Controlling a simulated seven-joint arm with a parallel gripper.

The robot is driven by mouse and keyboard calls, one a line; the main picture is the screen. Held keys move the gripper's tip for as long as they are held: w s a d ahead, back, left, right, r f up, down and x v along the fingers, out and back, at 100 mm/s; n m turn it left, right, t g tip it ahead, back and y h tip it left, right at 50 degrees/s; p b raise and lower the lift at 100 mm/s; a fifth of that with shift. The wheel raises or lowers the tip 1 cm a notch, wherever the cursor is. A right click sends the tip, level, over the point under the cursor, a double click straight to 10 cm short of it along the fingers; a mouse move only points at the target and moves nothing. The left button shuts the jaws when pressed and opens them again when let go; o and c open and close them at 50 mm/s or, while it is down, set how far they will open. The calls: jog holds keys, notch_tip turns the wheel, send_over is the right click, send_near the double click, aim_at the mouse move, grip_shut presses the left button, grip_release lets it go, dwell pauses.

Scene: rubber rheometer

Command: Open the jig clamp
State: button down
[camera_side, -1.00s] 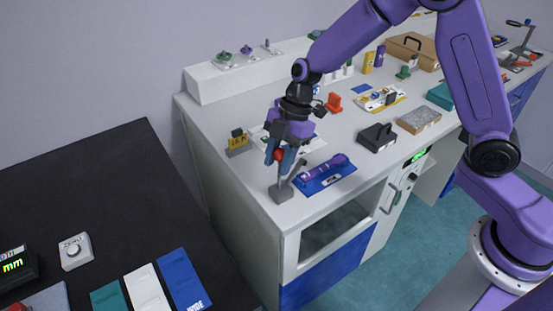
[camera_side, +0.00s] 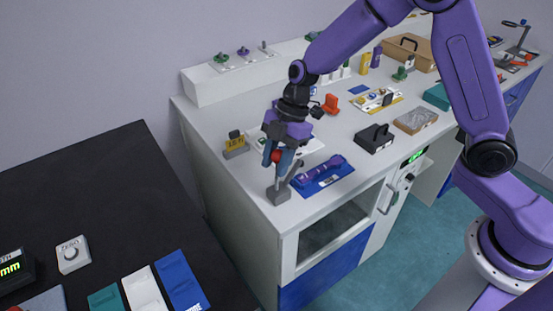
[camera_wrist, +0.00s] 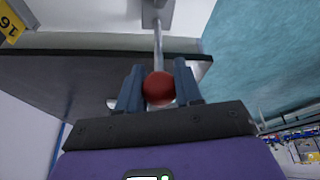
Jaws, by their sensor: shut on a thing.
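The jig clamp has a grey base (camera_side: 278,193) near the front left corner of the white bench, with a thin rod rising to a red ball knob (camera_side: 275,157). My gripper (camera_side: 276,160) is at the top of the rod, pointing down, with its blue fingers shut on the red knob. In the wrist view the red knob (camera_wrist: 159,88) sits between the two finger pads (camera_wrist: 159,92), and the clamp's rod (camera_wrist: 158,45) runs up from it to the grey base. A blue jig tray (camera_side: 322,178) with a purple piece (camera_side: 322,170) lies right beside the clamp.
A yellow block (camera_side: 235,147) stands left of my gripper. The bench's front edge is close to the clamp.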

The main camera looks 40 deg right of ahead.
jog(key=shift+s+d+f, duration=0.1)
jog(key=shift+s, duration=0.05)
jog(key=c, duration=0.8)
grip_release()
jog(key=shift+o, duration=0.2)
jog(key=shift+r, duration=0.35)
jog(key=v, duration=1.7)
jog(key=shift+f, duration=0.1)
